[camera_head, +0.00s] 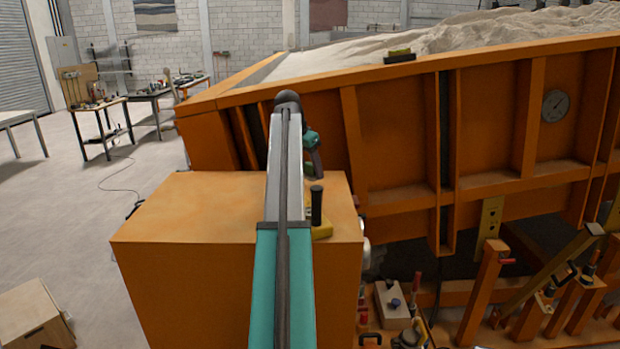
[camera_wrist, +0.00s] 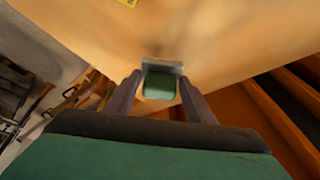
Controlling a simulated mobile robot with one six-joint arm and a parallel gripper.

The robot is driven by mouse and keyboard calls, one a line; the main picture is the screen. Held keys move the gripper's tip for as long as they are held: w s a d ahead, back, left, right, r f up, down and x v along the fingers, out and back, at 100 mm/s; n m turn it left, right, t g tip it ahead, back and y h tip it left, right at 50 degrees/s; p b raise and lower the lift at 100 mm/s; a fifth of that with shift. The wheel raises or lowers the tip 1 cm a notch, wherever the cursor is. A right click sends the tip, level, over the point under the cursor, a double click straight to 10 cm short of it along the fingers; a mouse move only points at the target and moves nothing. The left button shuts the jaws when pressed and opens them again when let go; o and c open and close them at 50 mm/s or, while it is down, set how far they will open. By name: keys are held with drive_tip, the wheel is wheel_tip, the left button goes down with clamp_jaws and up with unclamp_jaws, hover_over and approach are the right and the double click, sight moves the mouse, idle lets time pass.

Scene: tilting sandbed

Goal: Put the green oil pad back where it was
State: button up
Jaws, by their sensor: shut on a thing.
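The green oil pad (camera_wrist: 160,86) is between the two fingers of my gripper (camera_wrist: 160,92) in the wrist view. A grey, metal-looking piece (camera_wrist: 163,66) lies right against its far side; I cannot tell whether it is part of the pad or a separate holder. My gripper is shut on the pad, above or at the top of the orange box (camera_wrist: 235,35). In the head view my gripper (camera_head: 314,165) is at the far edge of the orange box (camera_head: 180,225), mostly behind my arm. The pad cannot be made out there.
A yellow block with a black upright handle (camera_head: 317,208) stands on the box, right of my arm. The orange sandbed wall (camera_head: 390,130) rises behind the box. A black and yellow block (camera_head: 400,56) sits on its rim. Clamps and tools crowd the lower right.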

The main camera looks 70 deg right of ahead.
sight(308, 170)
drive_tip(key=shift+f+p, duration=0.75)
drive_tip(key=shift+f, duration=1)
drive_tip(key=shift+f, duration=0.15)
drive_tip(key=o, duration=1)
drive_tip(key=shift+r, duration=0.25)
drive_tip(key=b+v, duration=0.5)
drive_tip(key=v, duration=0.7)
